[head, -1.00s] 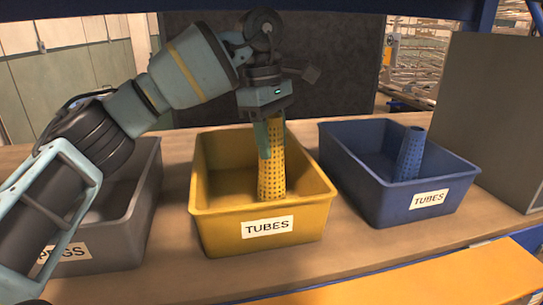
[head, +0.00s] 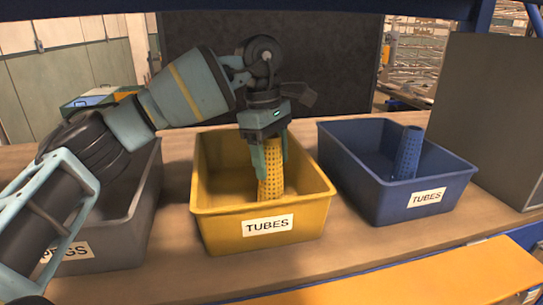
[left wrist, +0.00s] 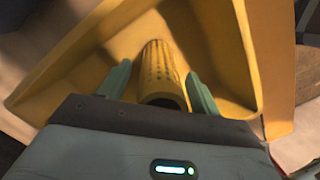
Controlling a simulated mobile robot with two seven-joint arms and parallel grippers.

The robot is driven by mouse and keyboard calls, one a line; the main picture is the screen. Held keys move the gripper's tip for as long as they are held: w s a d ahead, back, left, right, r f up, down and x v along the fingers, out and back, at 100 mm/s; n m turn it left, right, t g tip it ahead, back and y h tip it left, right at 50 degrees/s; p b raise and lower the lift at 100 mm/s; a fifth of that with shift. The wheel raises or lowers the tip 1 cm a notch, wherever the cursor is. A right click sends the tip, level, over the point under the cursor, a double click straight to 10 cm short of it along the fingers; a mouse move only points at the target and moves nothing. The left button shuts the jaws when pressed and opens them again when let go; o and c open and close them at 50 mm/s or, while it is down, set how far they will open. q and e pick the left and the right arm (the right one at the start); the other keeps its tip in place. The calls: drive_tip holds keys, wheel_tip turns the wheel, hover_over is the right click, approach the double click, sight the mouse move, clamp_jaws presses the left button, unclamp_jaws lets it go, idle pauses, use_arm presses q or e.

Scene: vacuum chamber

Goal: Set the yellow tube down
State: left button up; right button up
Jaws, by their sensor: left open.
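The yellow tube (head: 271,180) is perforated and stands nearly upright inside the yellow bin (head: 262,225) labelled TUBES. My left gripper (head: 270,160) is over the yellow bin, pointing down, with its fingers on either side of the tube's upper part. In the left wrist view the tube (left wrist: 162,75) lies between the two open fingers (left wrist: 160,85), with gaps visible beside it. The tube's foot is partly hidden by the bin's front wall in the head view. My right gripper is not in view.
A blue bin (head: 400,205) labelled TUBES, holding a blue perforated tube (head: 407,153), stands to the right. A grey bin (head: 125,225) stands to the left, partly behind my left arm. A grey panel (head: 490,120) rises at the far right.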

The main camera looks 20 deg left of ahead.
use_arm(q)
drive_tip(key=shift+r, duration=0.1)
drive_tip(key=r, duration=0.6)
drive_tip(key=shift+w+a+b, duration=0.15)
drive_tip(key=shift+a+b, duration=0.15)
drive_tip(key=shift+a, duration=0.1)
drive_tip(key=r, duration=0.4)
drive_tip(key=shift+a+r+p, duration=0.3)
drive_tip(key=shift+r+p, duration=0.05)
drive_tip(key=shift+a+r, duration=0.1)
drive_tip(key=shift+r, duration=0.6)
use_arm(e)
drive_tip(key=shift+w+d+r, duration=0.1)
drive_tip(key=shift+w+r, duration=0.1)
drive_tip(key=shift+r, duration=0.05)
